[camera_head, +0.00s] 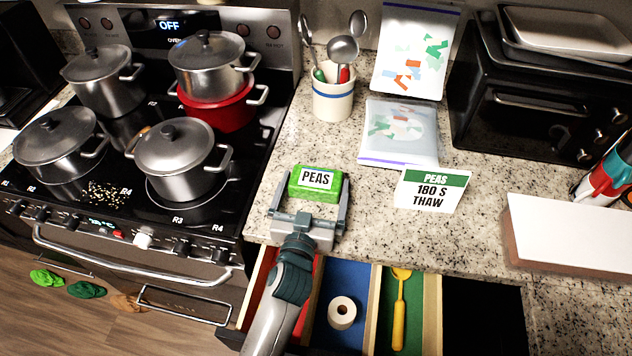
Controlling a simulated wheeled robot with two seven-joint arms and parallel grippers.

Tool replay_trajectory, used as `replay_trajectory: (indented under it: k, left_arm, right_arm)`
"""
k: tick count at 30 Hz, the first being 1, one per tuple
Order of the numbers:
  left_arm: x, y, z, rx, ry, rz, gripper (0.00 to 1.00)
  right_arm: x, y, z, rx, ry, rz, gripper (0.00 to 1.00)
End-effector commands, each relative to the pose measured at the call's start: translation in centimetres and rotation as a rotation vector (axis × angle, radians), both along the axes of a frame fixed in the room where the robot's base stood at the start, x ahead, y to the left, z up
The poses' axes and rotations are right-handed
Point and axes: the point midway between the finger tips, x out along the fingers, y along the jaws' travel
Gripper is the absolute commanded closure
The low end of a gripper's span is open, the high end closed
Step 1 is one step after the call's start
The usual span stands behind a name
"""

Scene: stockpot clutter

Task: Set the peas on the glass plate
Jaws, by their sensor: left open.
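The peas are a green packet (316,194) with a white label reading PEAS, lying on the granite counter in front of the utensil crock. My left gripper (312,192) comes in from below. It is open, with one finger on each side of the packet; I cannot tell whether they touch it. I cannot make out a glass plate for certain. My right gripper is out of view.
Steel pots stand on the stove (125,205) at left, one on a red pot (222,106). The crock (333,97), clear bags (398,140) and a thaw sign (432,189) are near the peas. An open drawer (375,300) lies below. A black oven (540,115) is at right.

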Motion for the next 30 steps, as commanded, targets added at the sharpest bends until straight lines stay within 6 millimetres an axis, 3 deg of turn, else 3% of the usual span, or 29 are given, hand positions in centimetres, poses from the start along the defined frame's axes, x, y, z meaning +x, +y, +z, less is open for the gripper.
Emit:
replay_trajectory:
  k: [7,12,14,23,30]
  left_arm:
    - [0.0,0.0,0.0,0.000,0.000,0.000,0.02]
    - [0.0,0.0,0.0,0.000,0.000,0.000,0.40]
    - [0.0,0.0,0.1,-0.001,-0.003,-0.001,0.44]
    - [0.0,0.0,0.7,-0.001,-0.004,0.000,0.44]
    - [0.1,0.0,3.5,-0.003,-0.008,-0.001,0.44]
  right_arm:
    - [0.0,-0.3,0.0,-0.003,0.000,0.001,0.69]
    - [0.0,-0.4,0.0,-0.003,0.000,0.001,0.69]
    - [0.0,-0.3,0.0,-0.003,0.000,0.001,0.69]
    - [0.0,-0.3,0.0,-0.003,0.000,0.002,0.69]
    - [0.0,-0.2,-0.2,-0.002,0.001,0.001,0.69]
